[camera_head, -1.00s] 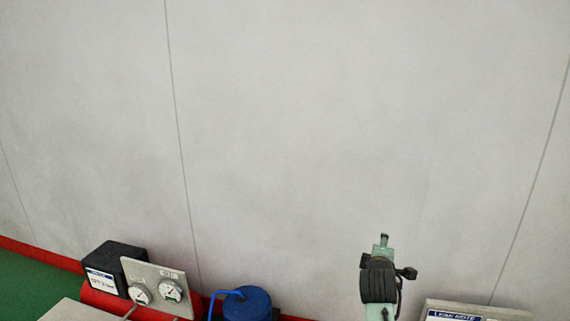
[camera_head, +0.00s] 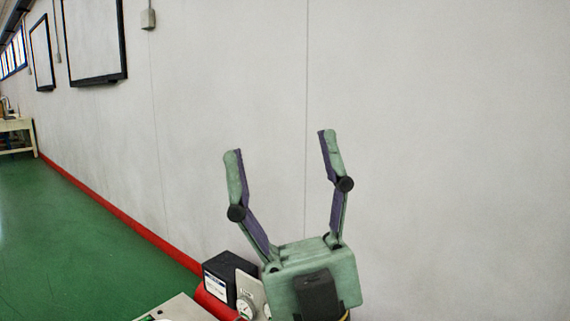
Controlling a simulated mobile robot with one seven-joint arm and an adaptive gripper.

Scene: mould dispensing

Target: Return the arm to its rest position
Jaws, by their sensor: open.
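My gripper (camera_head: 280,145) stands in front of the wall, right of the picture's middle line at its base. Its two green fingers with dark purple inner faces point up and are spread wide apart. Nothing is between them. The palm (camera_head: 312,275) is green with a dark block on it and covers part of what lies behind. The rest of my arm is out of view below.
A black box (camera_head: 222,285) with a white label stands left of my gripper, beside a panel with gauges (camera_head: 245,308), partly hidden. A pale surface (camera_head: 175,310) shows at the bottom. Green floor (camera_head: 80,240) lies open at left along the grey wall (camera_head: 430,150).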

